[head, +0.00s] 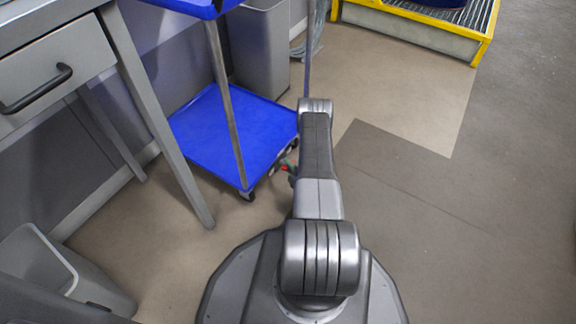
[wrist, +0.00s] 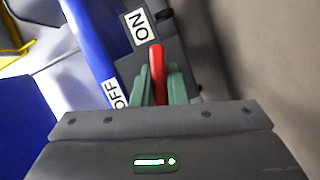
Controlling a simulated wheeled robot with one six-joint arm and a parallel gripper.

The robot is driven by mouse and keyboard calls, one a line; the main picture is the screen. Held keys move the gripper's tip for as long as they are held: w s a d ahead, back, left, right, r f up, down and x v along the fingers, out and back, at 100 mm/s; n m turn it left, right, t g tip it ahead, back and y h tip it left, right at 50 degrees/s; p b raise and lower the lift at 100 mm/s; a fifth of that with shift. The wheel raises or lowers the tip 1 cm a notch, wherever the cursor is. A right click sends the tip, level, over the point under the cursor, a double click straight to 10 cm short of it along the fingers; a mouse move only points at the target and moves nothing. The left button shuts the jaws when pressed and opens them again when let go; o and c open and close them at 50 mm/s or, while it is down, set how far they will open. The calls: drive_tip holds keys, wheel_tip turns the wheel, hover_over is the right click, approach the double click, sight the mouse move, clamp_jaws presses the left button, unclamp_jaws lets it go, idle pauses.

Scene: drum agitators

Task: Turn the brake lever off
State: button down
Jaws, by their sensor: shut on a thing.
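The red brake lever (wrist: 157,62) stands between the green fingers of my gripper (wrist: 160,85) in the wrist view. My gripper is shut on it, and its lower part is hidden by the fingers. A white ON label (wrist: 138,26) lies just beyond the lever's tip, up and to the left. A white OFF label (wrist: 117,93) lies left of the fingers. In the head view, the blue cart (head: 225,130) stands left of my arm. A small red and green patch shows by the cart's near right corner, but my arm hides most of that spot.
A grey table (head: 120,60) with a drawer stands at the left. A grey bin (head: 262,45) is behind the cart, and another bin (head: 60,275) is at the lower left. A yellow-edged grated platform (head: 440,30) is at the back right. The floor on the right is clear.

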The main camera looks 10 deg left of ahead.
drive_tip(key=m+g, duration=0.1)
drive_tip(key=m, duration=0.2)
drive_tip(key=m+g, duration=0.1)
drive_tip(key=m, duration=0.1)
drive_tip(key=shift+m+g+h, duration=0.3)
drive_tip(key=shift+g, duration=0.1)
drive_tip(key=m+g, duration=0.2)
drive_tip(key=m, duration=0.1)
drive_tip(key=shift+m+g, duration=0.6)
drive_tip(key=shift+m, duration=0.2)
drive_tip(key=c, duration=1.4)
unclamp_jaws()
drive_tip(key=shift+c, duration=0.2)
drive_tip(key=shift+y, duration=0.4)
